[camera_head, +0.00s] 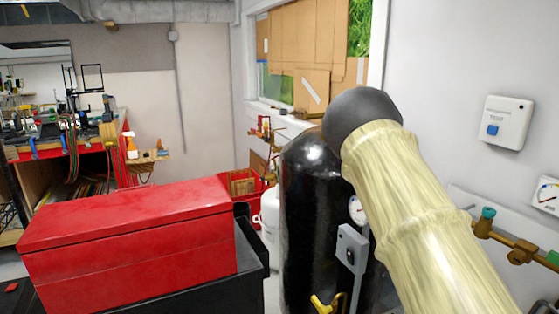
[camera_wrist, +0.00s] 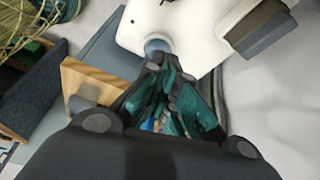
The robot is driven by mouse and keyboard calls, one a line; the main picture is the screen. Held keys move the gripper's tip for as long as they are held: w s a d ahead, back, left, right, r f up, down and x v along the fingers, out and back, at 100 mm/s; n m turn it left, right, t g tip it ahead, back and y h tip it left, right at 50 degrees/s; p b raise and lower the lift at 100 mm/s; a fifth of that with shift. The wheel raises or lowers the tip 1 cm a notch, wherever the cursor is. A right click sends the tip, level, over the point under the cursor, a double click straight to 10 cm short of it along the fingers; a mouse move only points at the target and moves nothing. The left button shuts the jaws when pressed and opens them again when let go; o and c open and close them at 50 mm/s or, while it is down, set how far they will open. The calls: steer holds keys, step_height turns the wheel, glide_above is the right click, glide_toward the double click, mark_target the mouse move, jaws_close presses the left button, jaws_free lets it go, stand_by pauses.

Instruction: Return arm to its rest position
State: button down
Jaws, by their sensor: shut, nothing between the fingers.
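My gripper (camera_wrist: 163,68) shows in the wrist view, with dark and teal fingers drawn together at the tips and nothing between them. The gripper is not visible in the head view. No glass rods can be made out in either view.
A red toolbox (camera_head: 130,235) sits on a black cart (camera_head: 190,292) at the lower left. A tall black tank (camera_head: 310,225) stands right of it. A cluttered workbench (camera_head: 65,150) is behind. A wooden-edged object (camera_wrist: 95,80) lies left of the gripper.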

steer(key=s+a+f+n+h, duration=0.1)
steer(key=s+a+f+n, duration=0.3)
steer(key=s+f+n, duration=0.45)
steer(key=s+a+f+n, duration=0.45)
steer(key=s+f, duration=0.45)
steer(key=f, duration=0.3)
steer(key=s+a+f+n+t+y, duration=0.1)
steer(key=s+a+f+n, duration=0.1)
steer(key=s+a+n, duration=0.5)
steer(key=s+a+f+n+t+y, duration=0.2)
steer(key=s+a+n, duration=0.6)
steer(key=a, duration=0.4)
steer(key=shift+s+f, duration=0.7)
steer(key=shift+f, duration=0.15)
